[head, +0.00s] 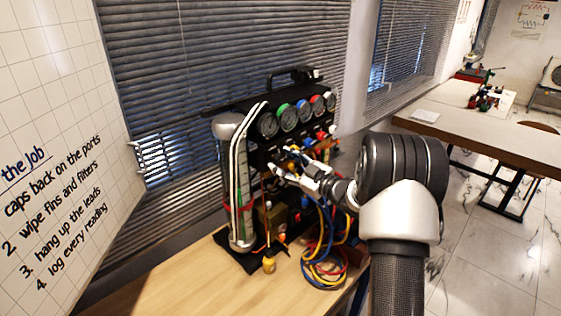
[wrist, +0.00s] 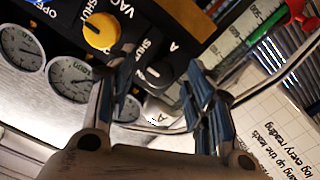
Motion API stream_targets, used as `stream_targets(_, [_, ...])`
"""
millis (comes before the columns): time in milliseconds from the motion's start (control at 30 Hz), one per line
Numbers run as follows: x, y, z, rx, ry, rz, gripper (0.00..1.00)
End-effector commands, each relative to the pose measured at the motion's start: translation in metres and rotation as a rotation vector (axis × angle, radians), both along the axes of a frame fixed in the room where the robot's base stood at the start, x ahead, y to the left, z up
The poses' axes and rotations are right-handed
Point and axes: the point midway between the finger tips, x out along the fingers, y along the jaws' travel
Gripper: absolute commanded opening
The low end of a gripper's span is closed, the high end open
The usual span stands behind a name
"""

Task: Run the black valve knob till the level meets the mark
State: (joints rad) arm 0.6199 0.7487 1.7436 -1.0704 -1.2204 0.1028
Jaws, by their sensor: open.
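The black valve knob (wrist: 158,74) shows in the wrist view on a dark panel lettered "A" beside it. My gripper (wrist: 160,68) is open, with one finger on each side of the knob in the picture. I cannot tell whether either finger touches it. In the head view my gripper (head: 285,169) reaches the front of the gauge rig and hides the knob. A pale numbered scale (wrist: 240,40) runs along the upper right of the wrist view. The upright cylinder (head: 241,185) stands at the rig's left. I cannot make out the level or the mark.
A yellow knob (wrist: 101,31) sits close to the black one. Round dial gauges (head: 288,117) line the rig's top. Coiled hoses (head: 325,262) hang below my arm onto the wooden bench (head: 205,285). A whiteboard (head: 60,130) stands left.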

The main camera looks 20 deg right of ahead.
Motion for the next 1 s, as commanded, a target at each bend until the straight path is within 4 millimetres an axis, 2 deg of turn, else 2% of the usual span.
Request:
stream_targets(200, [-0.046,-0.019,0.001,0.001,0.000,-0.005,0.48])
stream_targets(433, [-0.081,-0.030,0.001,-0.001,-0.001,-0.003,0.48])
stream_targets(600, [-0.091,-0.033,0.000,0.000,-0.001,0.000,0.48])
stream_targets(1000, [-0.092,-0.033,0.000,0.000,-0.001,0.000,0.48])
